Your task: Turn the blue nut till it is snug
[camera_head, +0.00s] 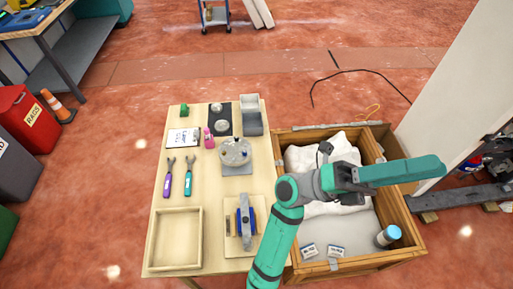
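A tiny blue piece (244,154), which may be the blue nut, shows at the right side of a round grey metal disc assembly (234,150). The assembly sits on a grey base plate (237,170) on the workbench (190,220). At this size I cannot tell the nut's thread or how tightly it sits. My arm reaches over the crate to the right of the bench.
A blue-and-grey vise (245,222) and a shallow wooden tray (175,238) are at the near bench. Purple (168,180) and green (189,180) tools lie left. A wooden crate (408,222) holds white cloth (350,152) and a bottle (388,235). A white panel stands right.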

